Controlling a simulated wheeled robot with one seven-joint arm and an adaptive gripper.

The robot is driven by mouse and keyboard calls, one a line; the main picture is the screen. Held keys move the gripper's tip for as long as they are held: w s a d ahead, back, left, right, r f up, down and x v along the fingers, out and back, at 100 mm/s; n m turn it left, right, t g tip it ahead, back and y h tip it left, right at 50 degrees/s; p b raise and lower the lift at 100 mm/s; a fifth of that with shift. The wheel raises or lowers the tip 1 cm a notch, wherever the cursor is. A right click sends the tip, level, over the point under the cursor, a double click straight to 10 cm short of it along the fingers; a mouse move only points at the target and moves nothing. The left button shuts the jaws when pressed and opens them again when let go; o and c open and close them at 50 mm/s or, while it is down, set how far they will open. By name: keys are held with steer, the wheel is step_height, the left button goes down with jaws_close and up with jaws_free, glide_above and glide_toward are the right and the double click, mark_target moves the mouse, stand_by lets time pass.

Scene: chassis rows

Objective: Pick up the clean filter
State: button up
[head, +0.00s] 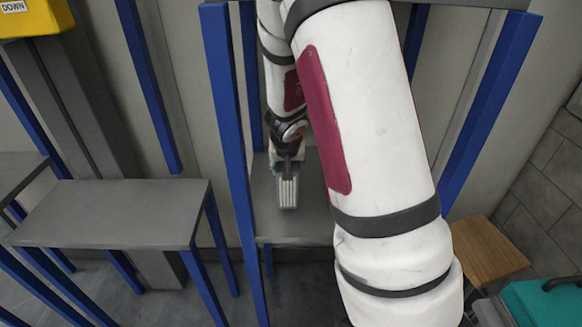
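A small pale ribbed block, which looks like the filter (287,191), is at the grey shelf (312,222) inside the blue-post frame. My gripper (288,172) points down at the filter's upper end and overlaps it in the view. The fingers are small and dark here, so I cannot tell whether they are closed on it. I also cannot tell whether the filter rests on the shelf or hangs just above it. No marking shows whether it is clean. My arm hides the right part of the shelf.
Blue posts (232,150) stand close to the left of my gripper. A lower grey table (110,213), bare on top, is at the left. A yellow box (35,18) is at the upper left. A wooden stool (485,250) and a teal case (545,302) are at the lower right.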

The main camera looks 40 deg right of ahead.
steer(key=shift+s+a+b, duration=0.2)
steer(key=shift+s+b, duration=0.25)
steer(key=shift+s, duration=0.2)
steer(key=shift+s+a+b, duration=0.15)
steer(key=shift+s+b, duration=0.25)
steer(key=shift+s, duration=0.25)
steer(key=s+a+p, duration=0.2)
steer(key=s, duration=0.4)
steer(key=s+a+r+p, duration=0.1)
steer(key=s+p, duration=0.2)
steer(key=s, duration=0.3)
steer(key=shift+s+a+r, duration=0.25)
steer(key=shift+s+a, duration=0.1)
steer(key=shift+s, duration=0.05)
